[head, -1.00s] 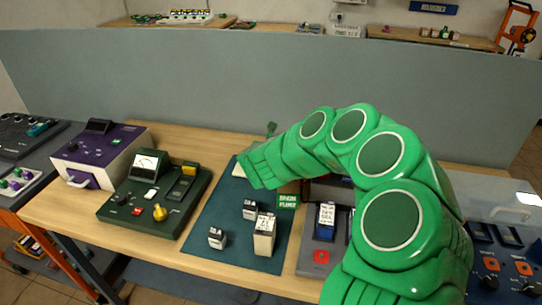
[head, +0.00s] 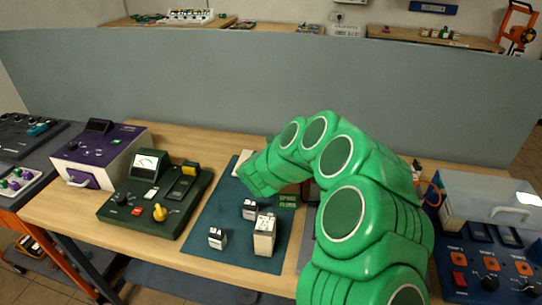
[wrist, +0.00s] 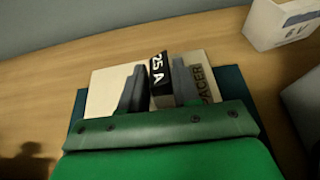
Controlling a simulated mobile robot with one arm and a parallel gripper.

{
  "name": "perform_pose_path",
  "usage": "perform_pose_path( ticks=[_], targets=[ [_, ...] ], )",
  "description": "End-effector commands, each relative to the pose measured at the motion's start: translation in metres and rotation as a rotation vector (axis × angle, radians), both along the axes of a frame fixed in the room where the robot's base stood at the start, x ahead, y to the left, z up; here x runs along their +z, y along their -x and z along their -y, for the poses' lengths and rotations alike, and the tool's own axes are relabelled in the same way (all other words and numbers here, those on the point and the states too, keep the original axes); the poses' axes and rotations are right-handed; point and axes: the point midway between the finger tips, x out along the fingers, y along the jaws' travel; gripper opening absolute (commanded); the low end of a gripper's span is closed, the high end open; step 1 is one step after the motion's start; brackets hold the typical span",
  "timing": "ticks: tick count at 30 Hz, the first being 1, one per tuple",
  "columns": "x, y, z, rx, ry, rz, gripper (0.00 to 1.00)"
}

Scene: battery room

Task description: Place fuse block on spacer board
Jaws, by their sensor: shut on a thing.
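The fuse block (wrist: 160,72), dark on top with a white "25 A" label, is between the two grey fingers of my gripper (wrist: 158,86) in the wrist view. My gripper is shut on it. The pale spacer board (wrist: 103,88) lies under and around the fingers, with "ACER" readable at its right. The block appears over the board; I cannot tell whether they touch. In the head view the board (head: 243,158) shows only in part at the mat's far edge, and my green arm hides the gripper and block.
The blue-green mat (head: 208,213) holds small batteries (head: 217,237) and a taller pale block (head: 264,234). A green meter tester (head: 150,205) and a purple-white unit (head: 98,155) stand left. A grey partition (head: 150,85) runs behind. A white block (wrist: 283,22) stands beyond the board.

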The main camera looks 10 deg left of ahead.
Motion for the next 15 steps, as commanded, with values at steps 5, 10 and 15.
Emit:
perform_pose_path(
  ticks=[5,10,15],
  targets=[
    [0.0002,-0.0001,0.0001,0.000,0.000,0.000,0.00],
    [-0.0025,-0.0002,0.0005,-0.001,-0.001,-0.001,0.37],
    [-0.0023,-0.0001,0.0003,-0.001,-0.001,-0.001,0.57]
  ],
)
